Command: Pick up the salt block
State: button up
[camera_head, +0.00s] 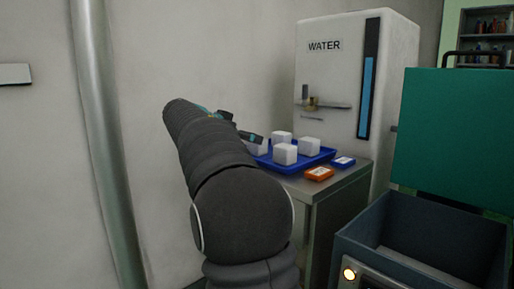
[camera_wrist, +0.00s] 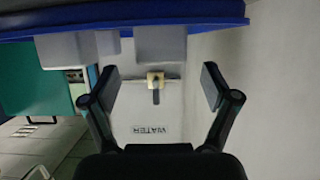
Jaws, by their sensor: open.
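Several white blocks stand on a blue tray (camera_head: 322,158), among them a front block (camera_head: 285,154), a right block (camera_head: 311,147) and a back block (camera_head: 281,137). Another block (camera_head: 260,148) is partly hidden by my arm. Nothing marks which one is the salt block. My gripper (camera_wrist: 157,82) is open and empty, its fingers spread wide. In the head view it (camera_head: 243,127) is at the tray's left side, close to the blocks. The wrist view is upside down; a block (camera_wrist: 160,44) and another block (camera_wrist: 65,50) lie beyond the fingertips, below the tray rim (camera_wrist: 205,20).
The tray is on a metal cabinet (camera_head: 340,190) with an orange box (camera_head: 319,174) and a blue box (camera_head: 343,162) at its front edge. A white WATER dispenser (camera_head: 340,80) stands behind. A dark bin (camera_head: 430,240) with a green lid (camera_head: 450,140) is at right.

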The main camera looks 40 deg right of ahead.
jog(key=x, duration=0.3)
jog(key=shift+w+d+f, duration=0.1)
jog(key=shift+d, duration=0.15)
jog(key=c, duration=1.4)
jog(key=shift+c, duration=0.2)
notch_tip(320, 180, up, 4)
jog(key=shift+r+p, duration=0.15)
jog(key=shift+p, duration=0.45)
jog(key=s+d+r, duration=0.5)
jog(key=s+r, duration=0.1)
jog(key=s, duration=0.4)
jog(key=shift+d+r, duration=0.3)
jog(key=shift+r, duration=0.1)
